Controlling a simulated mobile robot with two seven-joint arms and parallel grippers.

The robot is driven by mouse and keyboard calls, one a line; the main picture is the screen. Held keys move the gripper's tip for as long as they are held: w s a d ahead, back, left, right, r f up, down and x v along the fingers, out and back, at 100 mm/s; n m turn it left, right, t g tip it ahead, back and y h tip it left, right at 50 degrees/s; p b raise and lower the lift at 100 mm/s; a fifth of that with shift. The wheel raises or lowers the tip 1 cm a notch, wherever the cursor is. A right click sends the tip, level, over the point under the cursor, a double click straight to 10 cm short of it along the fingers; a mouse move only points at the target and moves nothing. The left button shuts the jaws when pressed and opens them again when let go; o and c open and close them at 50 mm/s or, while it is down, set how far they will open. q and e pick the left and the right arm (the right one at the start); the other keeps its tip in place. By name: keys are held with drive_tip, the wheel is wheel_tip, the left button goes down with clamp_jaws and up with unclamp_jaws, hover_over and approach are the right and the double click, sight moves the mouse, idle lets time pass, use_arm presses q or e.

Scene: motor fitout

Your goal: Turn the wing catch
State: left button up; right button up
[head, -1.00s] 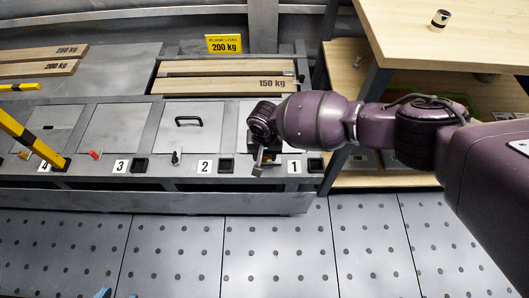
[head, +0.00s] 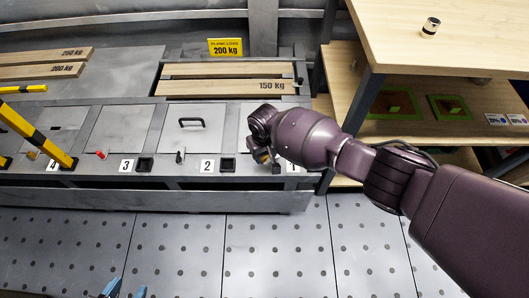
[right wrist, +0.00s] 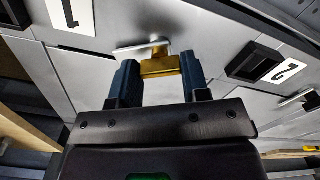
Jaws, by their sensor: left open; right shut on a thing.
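My right gripper (head: 264,158) is at the front edge of the hatch by the label 1 (head: 292,169). In the right wrist view its blue fingers (right wrist: 156,80) are shut on a brass wing catch (right wrist: 160,66), one finger on each side. A flat grey metal bar (right wrist: 138,46) sticks out beside the catch, close to the panel. In the head view my wrist hides most of this catch and hatch. My left gripper (head: 122,290) shows only its blue fingertips at the bottom edge, open and away from the bench.
Other hatches carry a dark catch (head: 180,157) by label 2 and a red catch (head: 101,154) by label 3. Yellow-black bars (head: 38,138) stand at the left. Planks (head: 230,86) lie behind. A wooden shelf (head: 450,55) stands at the right. The floor in front is clear.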

drive_tip(key=n, duration=0.6)
drive_tip(key=shift+s+f+n, duration=0.1)
drive_tip(key=shift+f+n, duration=0.05)
drive_tip(key=shift+n, duration=0.15)
drive_tip(key=n, duration=0.3)
drive_tip(key=shift+n, duration=1.5)
drive_tip(key=o, duration=0.9)
drive_tip(key=shift+r, duration=0.2)
